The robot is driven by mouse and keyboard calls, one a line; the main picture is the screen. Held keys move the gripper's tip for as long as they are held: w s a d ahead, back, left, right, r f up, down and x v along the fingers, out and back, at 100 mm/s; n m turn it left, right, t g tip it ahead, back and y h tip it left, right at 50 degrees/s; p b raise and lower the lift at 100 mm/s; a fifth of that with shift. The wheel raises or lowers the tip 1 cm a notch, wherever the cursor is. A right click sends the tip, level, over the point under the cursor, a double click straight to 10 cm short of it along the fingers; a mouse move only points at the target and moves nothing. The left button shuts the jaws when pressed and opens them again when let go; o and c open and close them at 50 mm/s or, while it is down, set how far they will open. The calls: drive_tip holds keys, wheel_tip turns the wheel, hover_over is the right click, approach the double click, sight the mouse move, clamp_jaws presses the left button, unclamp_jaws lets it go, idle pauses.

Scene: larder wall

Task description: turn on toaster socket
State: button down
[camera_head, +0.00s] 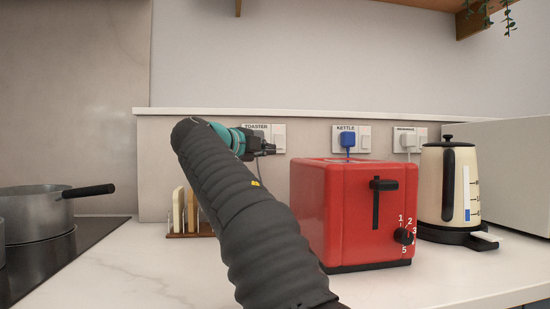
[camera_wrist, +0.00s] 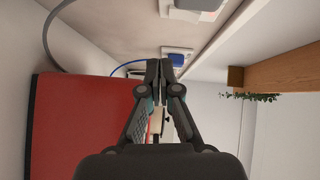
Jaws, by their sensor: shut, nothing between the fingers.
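The toaster socket (camera_head: 262,127) is a white wall plate under the label "TOASTER", left of the kettle socket. Its rocker switch (camera_head: 279,138) shows on the plate's right side; I cannot tell whether it is on or off. My gripper (camera_head: 268,149) is in front of the plate's lower part and hides much of its left side and the plug area. I cannot tell whether it touches the plate. In the wrist view my gripper (camera_wrist: 159,68) is shut and empty, its fingertips together. A white socket plate (camera_wrist: 200,12) is cut off at the top edge there.
A red toaster (camera_head: 345,215) stands on the counter right of my arm. The kettle socket (camera_head: 352,138) holds a blue plug (camera_head: 347,139). A cream kettle (camera_head: 447,190) stands at right. A toast rack (camera_head: 185,212) and a pot (camera_head: 38,212) are at left. A ledge (camera_head: 310,114) runs above the sockets.

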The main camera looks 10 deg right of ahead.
drive_tip(key=v, duration=0.3)
drive_tip(key=f+b+v, duration=0.1)
drive_tip(key=v, duration=0.1)
drive_tip(key=shift+s+a+r, duration=0.1)
drive_tip(key=shift+s+a, duration=0.15)
